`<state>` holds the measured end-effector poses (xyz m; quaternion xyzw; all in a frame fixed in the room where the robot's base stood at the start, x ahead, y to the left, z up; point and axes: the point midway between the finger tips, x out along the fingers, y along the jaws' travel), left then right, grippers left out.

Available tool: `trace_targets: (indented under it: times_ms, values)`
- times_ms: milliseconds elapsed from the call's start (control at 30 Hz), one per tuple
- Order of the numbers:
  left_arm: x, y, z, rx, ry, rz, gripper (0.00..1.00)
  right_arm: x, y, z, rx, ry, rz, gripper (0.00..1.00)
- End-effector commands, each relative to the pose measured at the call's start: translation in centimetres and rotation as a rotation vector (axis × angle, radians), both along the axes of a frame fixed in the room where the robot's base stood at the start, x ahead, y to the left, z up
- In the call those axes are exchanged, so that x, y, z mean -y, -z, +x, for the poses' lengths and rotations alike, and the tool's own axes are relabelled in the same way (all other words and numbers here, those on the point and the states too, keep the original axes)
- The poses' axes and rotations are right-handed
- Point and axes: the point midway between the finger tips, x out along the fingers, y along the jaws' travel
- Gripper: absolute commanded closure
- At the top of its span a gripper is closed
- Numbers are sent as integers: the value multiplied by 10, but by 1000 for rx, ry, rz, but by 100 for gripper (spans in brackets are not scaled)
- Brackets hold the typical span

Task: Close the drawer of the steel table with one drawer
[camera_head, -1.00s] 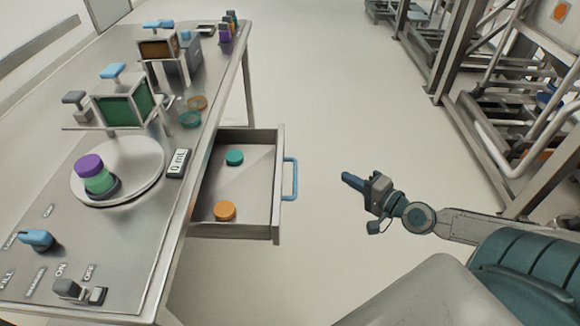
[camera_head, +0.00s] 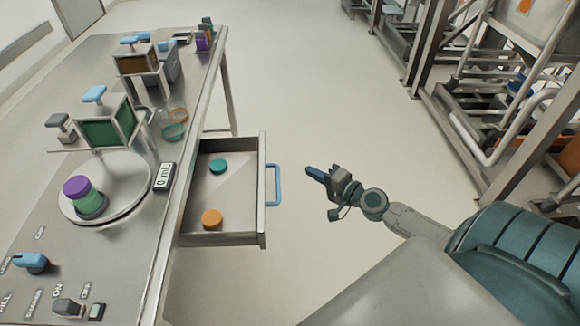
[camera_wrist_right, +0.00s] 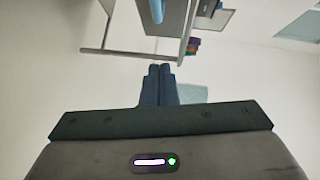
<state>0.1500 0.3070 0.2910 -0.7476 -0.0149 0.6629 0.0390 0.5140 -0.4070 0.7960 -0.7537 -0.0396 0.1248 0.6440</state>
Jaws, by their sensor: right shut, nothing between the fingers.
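The steel table (camera_head: 150,215) stands on the left in the head view. Its one drawer (camera_head: 247,239) is pulled out to the right and holds a teal lid (camera_head: 218,166) and an orange lid (camera_head: 212,217). A blue handle (camera_head: 273,185) is on the drawer's front. My right gripper (camera_head: 309,171) is shut and empty, to the right of the handle and apart from it. In the right wrist view its blue fingers (camera_wrist_right: 159,70) are together, and the drawer with its handle (camera_wrist_right: 157,10) shows upside down beyond them. My left gripper is not in view.
On the table top are a round plate (camera_head: 130,205) with a purple-capped jar (camera_head: 83,195), framed green (camera_head: 108,132) and brown boxes, and knobs. A metal rack (camera_head: 480,110) stands at the right. The floor between is clear.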

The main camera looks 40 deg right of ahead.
Motion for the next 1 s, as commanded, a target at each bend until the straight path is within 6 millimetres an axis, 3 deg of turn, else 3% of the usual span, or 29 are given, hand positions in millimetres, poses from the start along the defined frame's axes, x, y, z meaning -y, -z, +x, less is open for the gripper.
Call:
trace_targets:
  times_ms: [167,333,633,1000]
  values:
    - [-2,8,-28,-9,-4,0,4,-4,-1,15,0,1,4,100]
    - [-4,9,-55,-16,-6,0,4,-11,1,42,2,1,6,100]
    - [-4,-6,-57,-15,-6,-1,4,-37,10,56,-1,0,4,100]
    - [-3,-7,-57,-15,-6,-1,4,-43,14,59,-1,-2,1,100]
